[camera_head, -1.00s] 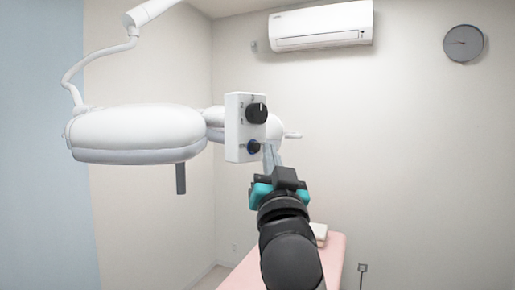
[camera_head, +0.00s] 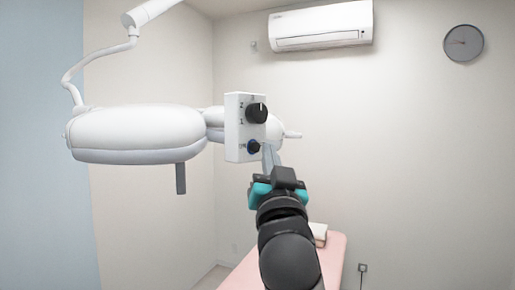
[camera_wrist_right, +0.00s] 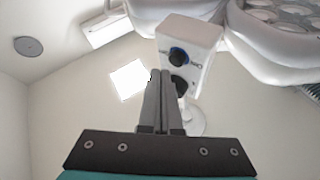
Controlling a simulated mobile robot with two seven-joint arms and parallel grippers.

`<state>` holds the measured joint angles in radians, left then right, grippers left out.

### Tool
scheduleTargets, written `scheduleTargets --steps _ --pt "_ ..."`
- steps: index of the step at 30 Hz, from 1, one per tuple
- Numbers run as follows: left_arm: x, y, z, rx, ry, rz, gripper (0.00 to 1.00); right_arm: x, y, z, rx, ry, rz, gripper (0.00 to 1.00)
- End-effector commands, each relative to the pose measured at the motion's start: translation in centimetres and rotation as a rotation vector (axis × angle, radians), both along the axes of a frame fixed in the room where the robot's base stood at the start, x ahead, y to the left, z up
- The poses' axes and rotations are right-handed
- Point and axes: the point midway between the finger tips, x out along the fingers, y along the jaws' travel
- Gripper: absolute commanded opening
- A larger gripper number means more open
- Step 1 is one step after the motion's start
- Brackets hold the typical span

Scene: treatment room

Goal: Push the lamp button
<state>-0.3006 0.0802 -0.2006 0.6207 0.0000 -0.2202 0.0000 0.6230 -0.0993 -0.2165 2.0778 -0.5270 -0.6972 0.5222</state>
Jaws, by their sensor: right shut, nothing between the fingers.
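The white surgical lamp (camera_head: 135,130) hangs from a white arm at the left of the head view. Its white control box (camera_head: 236,112) carries a black knob (camera_head: 257,112) above and a small blue-ringed button (camera_head: 253,147) below. My right gripper (camera_head: 268,149) is shut and empty, its fingertips close beside the button's right edge; I cannot tell whether they touch. In the right wrist view the shut fingers (camera_wrist_right: 160,75) point up at the box (camera_wrist_right: 190,38), with the blue-ringed button (camera_wrist_right: 178,55) just beyond the tips and the black knob partly behind them. My left gripper is not in view.
A pink bed (camera_head: 333,262) with a pale pillow (camera_head: 319,234) stands below my right arm. An air conditioner (camera_head: 320,26) and a round grey clock (camera_head: 463,43) are on the back wall. The space right of the lamp is free.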

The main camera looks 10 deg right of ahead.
Motion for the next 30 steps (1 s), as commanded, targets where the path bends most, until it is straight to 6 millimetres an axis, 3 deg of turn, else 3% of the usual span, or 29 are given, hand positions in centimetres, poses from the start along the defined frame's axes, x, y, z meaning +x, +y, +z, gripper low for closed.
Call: scheduleTargets --steps 30 --pt "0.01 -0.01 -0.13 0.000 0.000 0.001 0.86 1.05 0.62 0.02 0.001 0.000 0.000 0.00"
